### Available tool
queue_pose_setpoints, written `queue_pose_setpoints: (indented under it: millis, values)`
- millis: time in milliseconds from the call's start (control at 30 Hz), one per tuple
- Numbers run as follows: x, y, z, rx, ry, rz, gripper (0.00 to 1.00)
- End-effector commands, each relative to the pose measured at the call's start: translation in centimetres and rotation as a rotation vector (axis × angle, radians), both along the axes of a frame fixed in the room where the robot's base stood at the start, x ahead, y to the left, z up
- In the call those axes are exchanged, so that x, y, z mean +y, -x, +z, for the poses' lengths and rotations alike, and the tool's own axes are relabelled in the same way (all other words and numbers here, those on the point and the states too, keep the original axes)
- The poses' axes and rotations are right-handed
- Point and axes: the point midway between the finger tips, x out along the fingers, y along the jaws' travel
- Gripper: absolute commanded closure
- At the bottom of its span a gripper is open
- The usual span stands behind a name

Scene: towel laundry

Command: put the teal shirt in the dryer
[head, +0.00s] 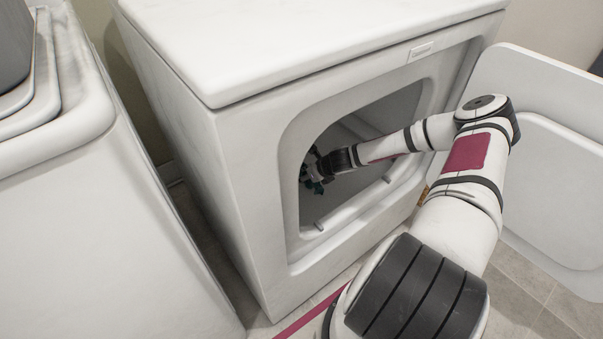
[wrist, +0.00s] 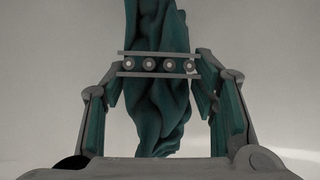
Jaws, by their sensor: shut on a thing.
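The dryer (head: 225,170) is a white box with its front opening uncovered. Its door (head: 548,165) is swung open to the right. My arm reaches through the opening, and my gripper (head: 312,175) is inside the drum, near the left side of the opening. In the wrist view my gripper (wrist: 158,65) is shut on the teal shirt (wrist: 158,105), which is bunched and runs up and down between the fingers. In the head view only a small dark green bit of the shirt (head: 318,187) shows by the gripper; the rest is hidden.
A white machine (head: 85,220) stands at the left with a narrow gap before the dryer. The opening's rim (head: 345,235) lies below my forearm. The open door is close on the right of my arm. A magenta line (head: 305,315) runs along the tiled floor.

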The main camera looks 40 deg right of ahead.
Motion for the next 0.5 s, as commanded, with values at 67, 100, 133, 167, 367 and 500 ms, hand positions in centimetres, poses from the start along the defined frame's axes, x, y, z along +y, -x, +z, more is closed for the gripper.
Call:
queue_pose_setpoints:
  millis: [67, 100, 133, 167, 367, 500]
  values:
    - [-0.6, -2.1, -0.4, -0.001, 0.005, 0.002, 0.88]
    - [-0.8, -3.0, -0.5, -0.002, 0.004, 0.002, 0.88]
    - [-1.0, -3.6, -0.5, -0.003, 0.005, 0.001, 0.88]
    - [-1.3, -4.2, -0.6, -0.001, 0.005, 0.002, 0.88]
    - [-2.1, -6.9, -0.7, 0.0, 0.002, 0.001, 0.88]
    - [-2.3, -7.5, -0.8, 0.0, -0.001, -0.001, 0.88]
